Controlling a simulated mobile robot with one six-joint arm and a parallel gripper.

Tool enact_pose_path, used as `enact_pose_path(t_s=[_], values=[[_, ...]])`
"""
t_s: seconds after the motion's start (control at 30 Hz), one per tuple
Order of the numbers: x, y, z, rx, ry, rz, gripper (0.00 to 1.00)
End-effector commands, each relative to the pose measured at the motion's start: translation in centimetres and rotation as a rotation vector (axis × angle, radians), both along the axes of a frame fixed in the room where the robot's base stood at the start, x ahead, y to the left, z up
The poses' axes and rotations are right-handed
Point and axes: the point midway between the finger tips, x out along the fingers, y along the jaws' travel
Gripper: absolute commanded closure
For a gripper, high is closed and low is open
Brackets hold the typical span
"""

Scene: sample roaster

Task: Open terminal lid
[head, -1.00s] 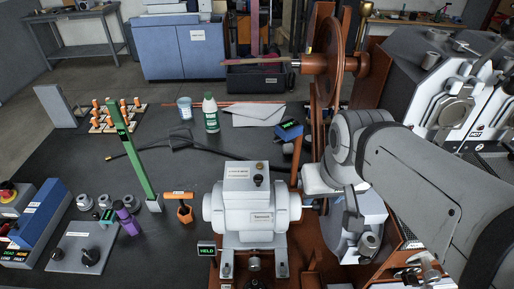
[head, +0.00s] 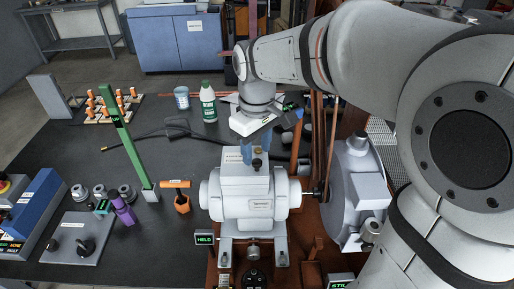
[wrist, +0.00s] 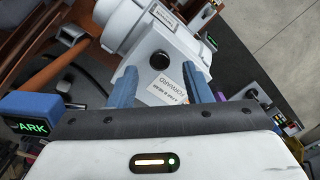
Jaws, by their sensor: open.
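The grey motor (head: 226,206) stands on the bench with a pale box on top. The box's flat lid (head: 234,168) carries a small black knob (head: 257,163) and a label. My gripper (head: 254,153) points down at the back edge of the lid, its blue fingers partly behind the box top. In the wrist view the open fingers (wrist: 160,74) stand apart, with the lid (wrist: 150,75) and its label between and beyond them. The knob (wrist: 160,61) shows just beyond the fingertips. Nothing is held. I cannot tell whether the fingers touch the lid. The lid looks shut.
A green upright post (head: 133,150) and an orange-handled tool (head: 181,199) stand left of the motor. A white bottle (head: 208,102) stands behind it. A large grey disc (head: 345,200) is close on the right. A "HELD" display (head: 204,238) sits at front left.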

Motion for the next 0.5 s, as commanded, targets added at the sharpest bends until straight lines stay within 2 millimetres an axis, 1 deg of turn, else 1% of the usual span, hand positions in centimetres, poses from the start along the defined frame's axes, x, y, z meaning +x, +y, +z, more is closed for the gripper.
enact_pose_path(t_s=[0.03, 0.1, 0.2, 0.3, 0.5], values=[[-0.1, 0.0, -0.8, -0.001, 0.003, -0.001, 0.55], [0.0, 0.0, -1.6, -0.001, 0.003, -0.001, 0.55], [0.0, -0.1, -2.5, -0.001, 0.002, -0.002, 0.55], [0.0, -0.1, -2.8, 0.001, -0.001, -0.002, 0.55], [0.0, -0.1, -2.9, 0.000, -0.001, -0.003, 0.55]])
